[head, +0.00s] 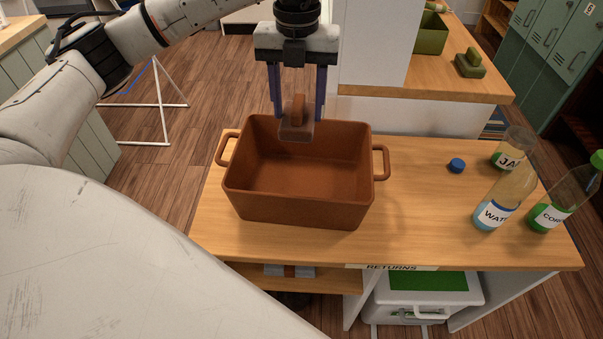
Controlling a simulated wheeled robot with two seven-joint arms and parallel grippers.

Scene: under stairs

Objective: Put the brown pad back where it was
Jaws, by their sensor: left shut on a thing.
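My left gripper (297,100) points straight down in the head view, its two dark blue fingers shut on the upright grip of the brown pad (297,132). The pad has a flat block base with a raised grip, and hangs level under the fingers. It overlaps the far wall of a brown, two-handled open bin (300,213) on the wooden counter. I cannot tell how far the pad is above or inside the rim. The visible bin floor is bare. My right gripper is not in view.
A blue cap (457,166), a jar (511,150) and two labelled bottles (503,200) (562,200) stand on the counter's right. A green pad (470,63) and green bin (431,36) sit on the raised shelf behind. A white pillar (373,50) rises behind the counter.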

